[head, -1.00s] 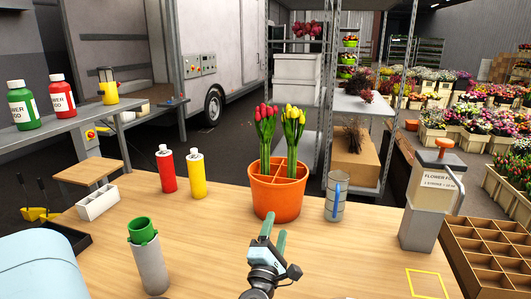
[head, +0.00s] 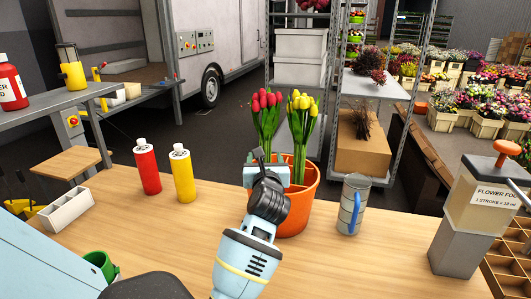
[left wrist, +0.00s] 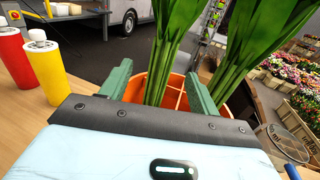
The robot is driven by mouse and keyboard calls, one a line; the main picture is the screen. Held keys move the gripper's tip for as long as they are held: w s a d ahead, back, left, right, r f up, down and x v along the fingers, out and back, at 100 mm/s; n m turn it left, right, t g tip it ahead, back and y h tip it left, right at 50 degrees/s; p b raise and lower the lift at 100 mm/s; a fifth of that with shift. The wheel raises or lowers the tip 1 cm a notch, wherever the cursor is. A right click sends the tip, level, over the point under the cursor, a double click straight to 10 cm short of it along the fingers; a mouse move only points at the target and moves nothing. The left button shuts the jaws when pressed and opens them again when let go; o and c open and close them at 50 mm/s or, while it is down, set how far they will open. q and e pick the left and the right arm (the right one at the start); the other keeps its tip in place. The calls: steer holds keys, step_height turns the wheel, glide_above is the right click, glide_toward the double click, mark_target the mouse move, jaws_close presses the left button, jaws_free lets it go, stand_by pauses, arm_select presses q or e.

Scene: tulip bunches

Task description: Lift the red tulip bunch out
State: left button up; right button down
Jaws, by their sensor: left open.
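The red tulip bunch (head: 267,108) stands upright in an orange pot (head: 300,212), left of the yellow tulip bunch (head: 302,118). In the left wrist view only green stems and leaves of the red bunch (left wrist: 168,45) show, with the yellow bunch's stems (left wrist: 262,38) to the right. My left gripper (left wrist: 158,84) is open at the pot, one green finger on each side of the red bunch's lower stems. I cannot tell how deep the stems sit between the fingers. In the head view my wrist hides the fingertips and part of the pot. My right gripper is not in view.
A flower food dispenser (head: 480,215) stands at the right. The wooden tabletop between them is clear.

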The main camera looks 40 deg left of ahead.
mark_target(266, 151)
arm_select(q)
steer(key=shift+w, duration=0.1)
steer(key=shift+r, duration=0.1)
steer(key=shift+w+a, duration=0.1)
steer(key=shift+a, duration=0.1)
steer(key=shift+x, duration=0.85)
steer(key=shift+f+x, duration=0.2)
steer(key=shift+x, duration=1)
steer(key=shift+f+x, duration=0.25)
steer(key=shift+x, duration=0.95)
steer(key=shift+w, duration=0.45)
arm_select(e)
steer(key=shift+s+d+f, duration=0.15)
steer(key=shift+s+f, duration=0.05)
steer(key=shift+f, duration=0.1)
